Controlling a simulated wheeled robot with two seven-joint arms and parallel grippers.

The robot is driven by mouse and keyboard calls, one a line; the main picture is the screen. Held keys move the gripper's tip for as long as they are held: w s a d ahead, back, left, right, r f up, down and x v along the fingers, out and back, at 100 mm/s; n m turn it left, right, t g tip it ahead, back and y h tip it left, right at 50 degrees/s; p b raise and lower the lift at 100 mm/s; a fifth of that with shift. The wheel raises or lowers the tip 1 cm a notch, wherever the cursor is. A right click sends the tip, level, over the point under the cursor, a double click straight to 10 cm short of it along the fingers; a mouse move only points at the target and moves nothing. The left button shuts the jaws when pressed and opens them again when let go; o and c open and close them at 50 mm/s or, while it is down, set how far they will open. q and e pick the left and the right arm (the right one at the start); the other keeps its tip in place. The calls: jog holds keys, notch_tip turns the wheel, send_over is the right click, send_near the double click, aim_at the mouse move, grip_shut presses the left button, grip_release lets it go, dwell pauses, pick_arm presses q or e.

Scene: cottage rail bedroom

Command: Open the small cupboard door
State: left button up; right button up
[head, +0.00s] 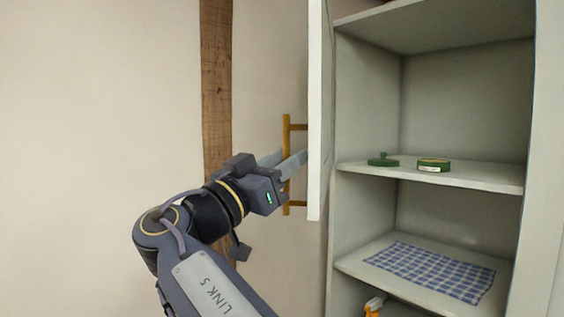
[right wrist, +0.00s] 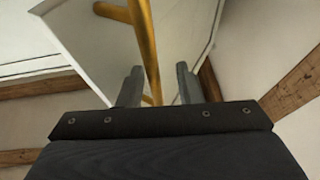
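The white cupboard door (head: 315,120) stands swung open, seen nearly edge-on at the left of the cupboard (head: 365,105), whose shelves are exposed. Its brass bar handle (head: 286,135) is on the door's left-facing side. My right gripper (head: 287,160) is at the handle, with its fingers reaching toward the door. In the right wrist view, the handle (right wrist: 146,45) passes between the two fingers (right wrist: 158,72), which stand apart with gaps showing beside the bar. The fingers are open around the handle, not clamped on it. My left gripper is out of view.
A blue checked cloth (head: 430,270) lies on the shelf below, with an orange object (head: 374,306) lower down. A wooden post (head: 216,90) runs up the wall behind.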

jog(key=shift+a, duration=0.1)
jog(key=b+v, duration=0.2)
jog(key=v, duration=0.6)
jog(key=shift+b, duration=0.4)
